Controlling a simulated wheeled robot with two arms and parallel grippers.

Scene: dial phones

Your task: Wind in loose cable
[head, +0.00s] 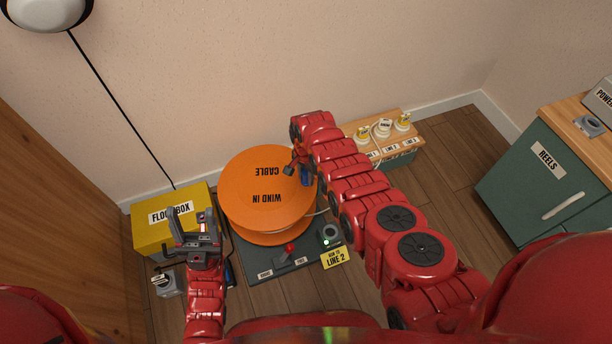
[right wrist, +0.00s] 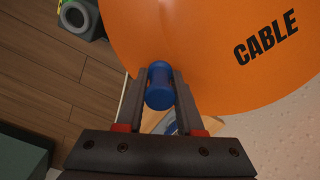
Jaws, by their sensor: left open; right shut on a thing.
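An orange cable reel (head: 262,188) marked "WIND IN CABLE" stands on a dark base (head: 250,263), and it also fills the top of the right wrist view (right wrist: 220,45). Pale cable shows wound under its top disc. My right gripper (head: 300,168) is at the reel's right edge, shut on a blue handle (right wrist: 160,85), which stands between the fingers in the right wrist view. My left gripper (head: 195,232) is open and empty, in front of the yellow floor box (head: 150,240). A red-knobbed lever (head: 290,248) sits on the base's front.
A grey socket with a green light (head: 329,236) is at the base's right, by a yellow "LINE 2" label (head: 335,258). A wooden-topped outlet box (head: 405,127) with several plugs stands behind my right arm. A green "REELS" cabinet (head: 530,180) is at right. Floor between is clear.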

